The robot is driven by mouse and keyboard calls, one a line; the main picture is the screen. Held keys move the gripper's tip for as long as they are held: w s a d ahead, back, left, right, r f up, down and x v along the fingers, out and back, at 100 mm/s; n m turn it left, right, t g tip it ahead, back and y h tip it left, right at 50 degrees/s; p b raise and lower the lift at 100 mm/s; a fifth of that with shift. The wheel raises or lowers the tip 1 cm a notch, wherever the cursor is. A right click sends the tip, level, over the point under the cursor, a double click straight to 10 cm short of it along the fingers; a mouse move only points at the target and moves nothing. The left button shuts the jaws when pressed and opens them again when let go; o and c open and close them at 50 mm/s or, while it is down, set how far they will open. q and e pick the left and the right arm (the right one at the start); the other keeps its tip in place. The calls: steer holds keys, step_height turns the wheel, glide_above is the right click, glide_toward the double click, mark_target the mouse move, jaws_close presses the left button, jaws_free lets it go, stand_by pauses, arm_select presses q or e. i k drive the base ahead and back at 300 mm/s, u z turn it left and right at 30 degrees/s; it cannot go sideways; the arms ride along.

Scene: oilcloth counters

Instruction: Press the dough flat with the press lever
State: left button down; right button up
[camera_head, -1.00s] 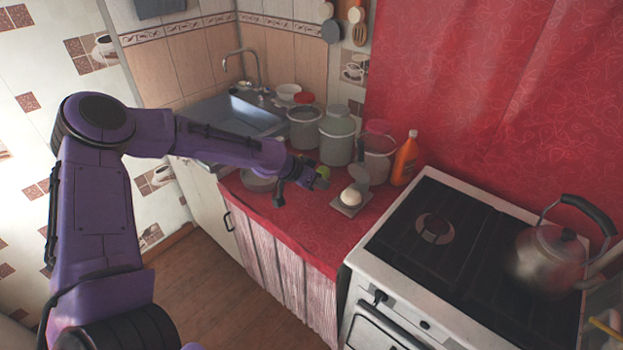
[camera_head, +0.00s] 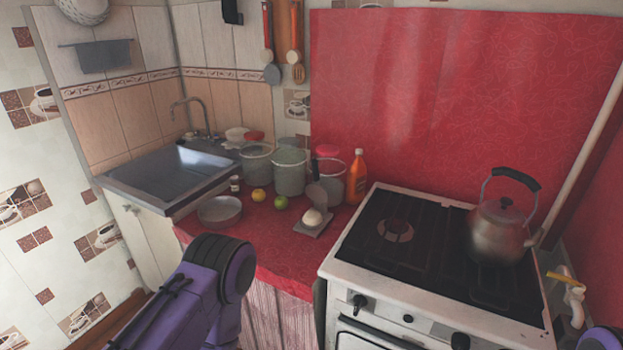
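The dough (camera_head: 313,216) is a pale rounded lump on the grey base plate (camera_head: 316,231) of the press, on the red counter left of the stove. The press's raised upper plate or lever (camera_head: 317,192) stands up behind the dough, apart from it. The dough looks rounded, not flat. My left arm shows at the bottom of the head view, but its gripper is out of view. My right gripper is not in view.
A green fruit (camera_head: 281,203), a yellow fruit (camera_head: 259,195) and a round metal pan (camera_head: 220,211) lie left of the press. Several jars (camera_head: 290,172) and an orange bottle (camera_head: 357,178) stand behind. The stove (camera_head: 400,265) with a kettle (camera_head: 500,230) is at right.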

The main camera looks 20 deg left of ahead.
mark_target(314, 192)
steer(key=k, duration=0.55)
steer(key=u, duration=1.65)
steer(key=i, duration=1.2)
steer(key=z, duration=2.45)
